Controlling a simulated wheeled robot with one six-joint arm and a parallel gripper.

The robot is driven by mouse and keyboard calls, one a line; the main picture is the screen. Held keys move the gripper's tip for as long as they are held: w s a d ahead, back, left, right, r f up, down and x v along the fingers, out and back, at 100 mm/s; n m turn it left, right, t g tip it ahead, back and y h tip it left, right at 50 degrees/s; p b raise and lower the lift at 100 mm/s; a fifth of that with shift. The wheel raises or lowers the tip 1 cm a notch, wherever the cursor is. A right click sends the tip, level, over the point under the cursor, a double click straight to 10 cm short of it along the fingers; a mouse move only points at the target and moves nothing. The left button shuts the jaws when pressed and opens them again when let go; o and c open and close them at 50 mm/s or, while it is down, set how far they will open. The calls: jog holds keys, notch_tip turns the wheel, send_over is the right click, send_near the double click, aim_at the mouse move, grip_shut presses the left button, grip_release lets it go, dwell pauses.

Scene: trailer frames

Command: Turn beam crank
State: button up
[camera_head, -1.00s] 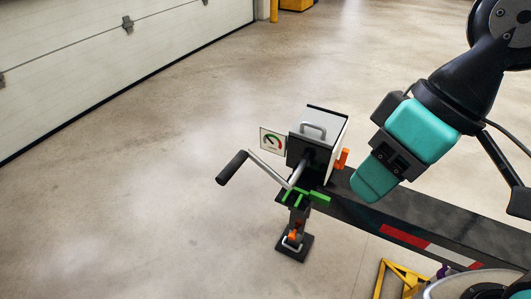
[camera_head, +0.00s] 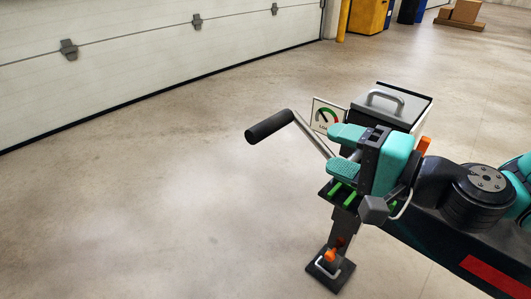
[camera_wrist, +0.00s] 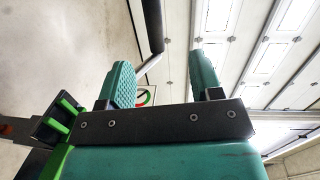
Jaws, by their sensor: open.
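The beam crank has a black grip (camera_head: 270,127) and a grey metal rod (camera_head: 312,136) that slopes down to the right, toward the box at the beam's end. My gripper (camera_head: 344,152) has teal fingers and is open. Its fingers point left at the crank's lower end, one above the other, and hide where the rod meets the box. In the wrist view the rod (camera_wrist: 151,64) shows beyond the gap between the two fingers, with the black grip (camera_wrist: 152,25) above. Contact with the rod cannot be told. A gauge sign (camera_head: 326,117) stands behind the crank.
The grey box (camera_head: 391,104) with a handle on top stands right behind my gripper. The dark beam (camera_head: 440,240) runs to the lower right. A support foot (camera_head: 331,268) and green parts (camera_head: 343,193) lie below. Floor to the left is clear.

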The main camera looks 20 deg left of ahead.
jog(key=w+f+m+t, duration=0.1)
jog(key=f, duration=0.1)
jog(key=p, duration=1)
send_near(265, 123)
jog(key=shift+m, duration=0.3)
jog(key=w+a, duration=0.1)
jog(key=w+a+f, duration=0.1)
jog(key=w, duration=0.1)
jog(key=shift+a, duration=0.35)
jog(key=x, duration=0.2)
jog(key=p+x, duration=0.1)
jog(key=x, duration=0.2)
jog(key=f+x, duration=0.1)
jog(key=x, duration=0.2)
jog(key=shift+w+a, duration=0.15)
grip_shut()
jog(key=shift+t, duration=0.3)
jog(key=shift+h+p, duration=0.3)
jog(key=shift+p, duration=0.05)
